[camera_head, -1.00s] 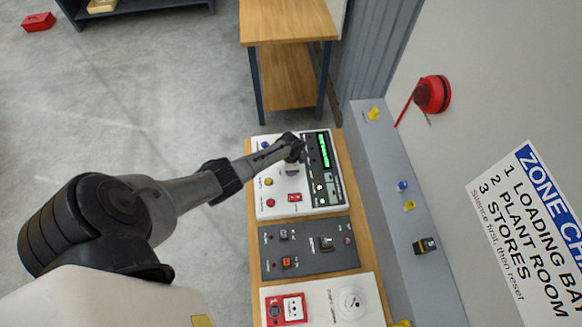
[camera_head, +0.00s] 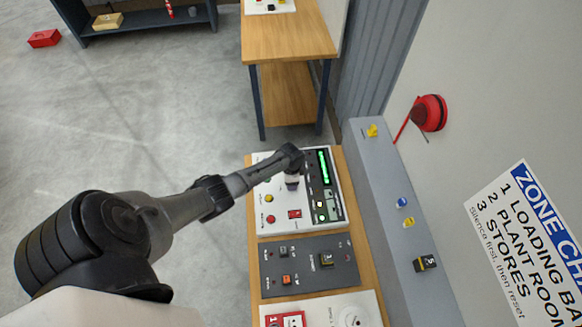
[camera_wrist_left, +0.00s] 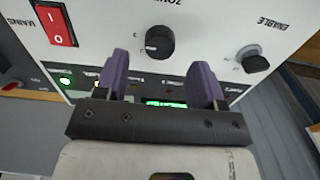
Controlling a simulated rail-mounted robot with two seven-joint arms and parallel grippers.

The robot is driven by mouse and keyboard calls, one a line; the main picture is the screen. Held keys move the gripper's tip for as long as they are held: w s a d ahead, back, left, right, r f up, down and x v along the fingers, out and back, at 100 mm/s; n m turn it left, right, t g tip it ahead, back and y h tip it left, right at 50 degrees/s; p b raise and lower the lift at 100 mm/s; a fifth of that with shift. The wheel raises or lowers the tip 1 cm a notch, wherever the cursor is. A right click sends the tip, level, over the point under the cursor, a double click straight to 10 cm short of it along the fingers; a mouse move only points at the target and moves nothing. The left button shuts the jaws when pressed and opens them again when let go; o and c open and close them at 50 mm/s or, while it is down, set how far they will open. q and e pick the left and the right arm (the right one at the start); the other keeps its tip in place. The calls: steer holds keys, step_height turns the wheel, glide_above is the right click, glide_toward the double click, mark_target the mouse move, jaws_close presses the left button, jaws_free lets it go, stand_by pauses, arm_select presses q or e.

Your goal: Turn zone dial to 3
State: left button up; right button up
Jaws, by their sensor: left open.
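The white panel (camera_head: 262,225) stands on the wooden bench, and my left gripper (camera_head: 291,182) is over its upper part. In the left wrist view the zone dial (camera_wrist_left: 158,42) is a round black knob under a partly cut-off ZONE label. A white mark on it points to the picture's left; the small numbers around it are too blurred to read. My left gripper's purple fingertips (camera_wrist_left: 161,68) are open and apart, one to each side of the dial's line, with nothing held between them. In the head view the gripper hides the dial. My right gripper is not seen.
Near the dial are a red rocker switch (camera_wrist_left: 57,24) and the dark ENABLE knob (camera_wrist_left: 252,60). A green display (camera_head: 323,168) sits beside the gripper. A dark grey panel (camera_head: 305,277) lies below on the bench. A grey ledge (camera_head: 385,220) runs along the right.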

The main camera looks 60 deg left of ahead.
arm_select(q)
step_height(320, 180, up, 10)
stand_by(0.5)
steer(key=shift+f, duration=0.1)
stand_by(0.4)
steer(key=w+d+r+n+t+y, duration=0.3)
steer(key=w+r, duration=0.2)
steer(key=r, duration=0.6)
steer(key=s+d+r+t, duration=0.4)
steer(key=d+r, duration=0.2)
steer(key=d, duration=0.5)
steer(key=s+d+h, duration=0.2)
steer(key=s+d, duration=0.6)
steer(key=s, duration=0.4)
steer(key=s+d+f+g, duration=0.1)
steer(key=s+f, duration=0.2)
steer(key=s, duration=0.3)
steer(key=s+d+f+g+h, duration=0.1)
steer(key=s+d+f+g, duration=0.1)
steer(key=s, duration=0.4)
steer(key=shift+s+d+f, duration=0.2)
steer(key=shift+d+f, duration=0.05)
steer(key=shift+f, duration=0.65)
